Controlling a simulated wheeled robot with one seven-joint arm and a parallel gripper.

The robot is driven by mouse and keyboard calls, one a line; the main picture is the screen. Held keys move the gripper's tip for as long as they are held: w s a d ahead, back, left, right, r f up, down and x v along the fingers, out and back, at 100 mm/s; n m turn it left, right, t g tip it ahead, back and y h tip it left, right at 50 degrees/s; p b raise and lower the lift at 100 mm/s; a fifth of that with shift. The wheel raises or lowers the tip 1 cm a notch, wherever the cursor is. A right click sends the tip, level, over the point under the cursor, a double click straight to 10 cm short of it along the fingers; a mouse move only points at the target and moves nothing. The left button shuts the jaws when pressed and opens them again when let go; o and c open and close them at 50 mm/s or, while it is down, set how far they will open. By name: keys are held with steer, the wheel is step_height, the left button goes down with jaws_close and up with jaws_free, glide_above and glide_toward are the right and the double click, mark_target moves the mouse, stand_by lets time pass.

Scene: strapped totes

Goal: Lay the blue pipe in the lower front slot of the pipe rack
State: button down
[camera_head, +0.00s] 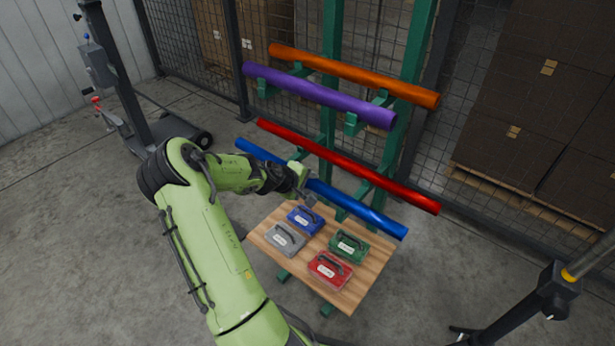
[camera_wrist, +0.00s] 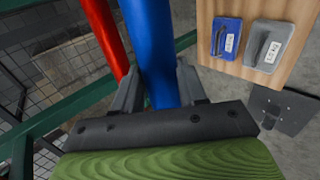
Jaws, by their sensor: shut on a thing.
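The blue pipe (camera_head: 362,212) slants across the head view, in front of the red pipe and roughly parallel to it. My gripper (camera_head: 301,180) is shut on it near its middle. In the wrist view the blue pipe (camera_wrist: 150,45) runs between the two fingers of my gripper (camera_wrist: 159,90). The green pipe rack (camera_head: 328,60) carries an orange pipe (camera_head: 350,74) at the upper back, a purple pipe (camera_head: 320,96) at the upper front and a red pipe (camera_head: 350,165) at the lower back. I cannot tell whether the blue pipe touches the lower front arms.
A wooden-topped table (camera_head: 262,236) stands just in front of the rack, below the blue pipe. It bears blue (camera_head: 305,219), grey (camera_head: 285,238), green (camera_head: 348,246) and red (camera_head: 329,269) cases. Mesh fencing stands behind the rack. A dark post stand (camera_head: 550,295) is at lower right.

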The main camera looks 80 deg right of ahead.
steer(key=c, duration=0.5)
jaws_free()
steer(key=shift+c, duration=0.2)
steer(key=shift+a, duration=0.1)
steer(key=p+v, duration=0.5)
steer(key=v, duration=1)
steer(key=shift+w+a+r, duration=0.15)
steer(key=shift+a+r, duration=0.05)
